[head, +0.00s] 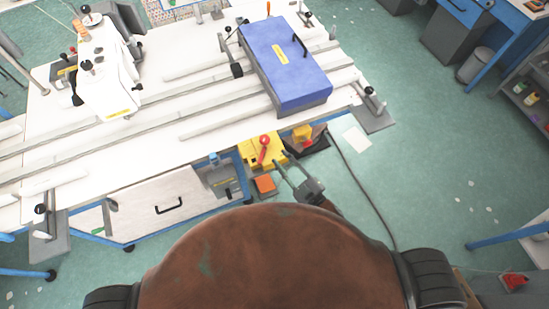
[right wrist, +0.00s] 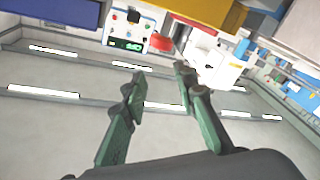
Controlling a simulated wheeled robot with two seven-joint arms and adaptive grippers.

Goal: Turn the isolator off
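The isolator (head: 250,152) is a yellow box on the front of the machine bench, with a red rotary handle (head: 264,148) on it. My right gripper (head: 282,160) is just right of and below the handle in the head view, with its fingers apart. In the right wrist view the two green-grey fingers (right wrist: 160,76) are spread with nothing between them. A red knob (right wrist: 160,43) shows beyond the fingertips, beneath a yellow body (right wrist: 207,12). I cannot tell whether a fingertip touches it. My left gripper is not in view.
An orange box (head: 265,184) sits just below the isolator. A smaller yellow block (head: 302,132) is to its right. The white bench (head: 150,140) carries a blue case (head: 285,62). A dark cable (head: 362,185) crosses the green floor.

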